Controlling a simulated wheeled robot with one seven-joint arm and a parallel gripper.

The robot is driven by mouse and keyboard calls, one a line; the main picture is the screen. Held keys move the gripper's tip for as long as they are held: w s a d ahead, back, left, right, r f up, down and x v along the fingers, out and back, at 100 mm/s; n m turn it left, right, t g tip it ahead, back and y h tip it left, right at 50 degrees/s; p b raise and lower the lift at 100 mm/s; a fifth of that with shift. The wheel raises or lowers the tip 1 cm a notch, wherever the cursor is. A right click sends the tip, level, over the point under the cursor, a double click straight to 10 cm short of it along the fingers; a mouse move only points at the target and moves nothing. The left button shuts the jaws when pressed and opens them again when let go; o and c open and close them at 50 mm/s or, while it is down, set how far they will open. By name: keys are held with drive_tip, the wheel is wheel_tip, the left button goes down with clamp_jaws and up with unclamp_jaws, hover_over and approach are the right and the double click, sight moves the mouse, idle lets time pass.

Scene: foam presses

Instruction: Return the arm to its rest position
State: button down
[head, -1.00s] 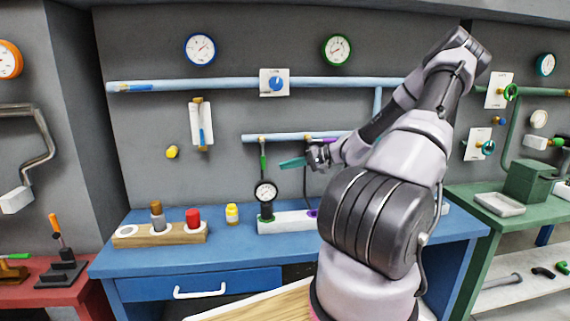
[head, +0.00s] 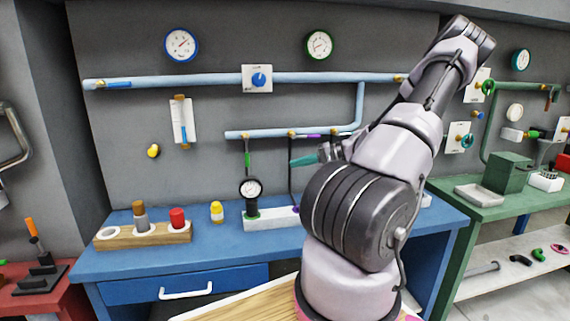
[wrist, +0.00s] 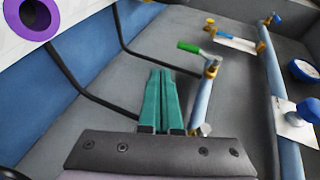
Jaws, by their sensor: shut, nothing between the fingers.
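My gripper (head: 303,161) shows in the head view as a teal tip in front of the grey wall, above the blue bench (head: 235,243). In the wrist view its two teal fingers (wrist: 161,100) lie side by side, shut and empty. The fingers are apart from the wall pipes. My arm reaches up from the lower right and hides part of the bench and of the wall behind it.
A wooden rack (head: 150,235) with a brown and a red item and a yellow jar (head: 217,211) are to the left. A light-blue pipe (head: 200,82) crosses the wall. A green bench (head: 500,205) is at right.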

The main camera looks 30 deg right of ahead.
drive_tip(key=s+a+r+n+g+h, duration=0.1)
drive_tip(key=s+a+r+g+h, duration=0.3)
drive_tip(key=a, duration=0.3)
drive_tip(key=s+a+r+n+g+h, duration=0.2)
drive_tip(key=s+a+r, duration=0.1)
drive_tip(key=a+r, duration=0.4)
drive_tip(key=s+a+r+t+h, duration=0.1)
drive_tip(key=s+a+r+t, duration=0.1)
drive_tip(key=s+a+r, duration=0.2)
drive_tip(key=s+a+r+m+t+h, duration=0.1)
drive_tip(key=s+a+r, duration=0.3)
drive_tip(key=s+r, duration=0.7)
drive_tip(key=shift+s+a+t+h, duration=0.3)
drive_tip(key=shift+s+t+h, duration=0.35)
drive_tip(key=shift+s, duration=0.2)
drive_tip(key=shift+r, duration=0.1)
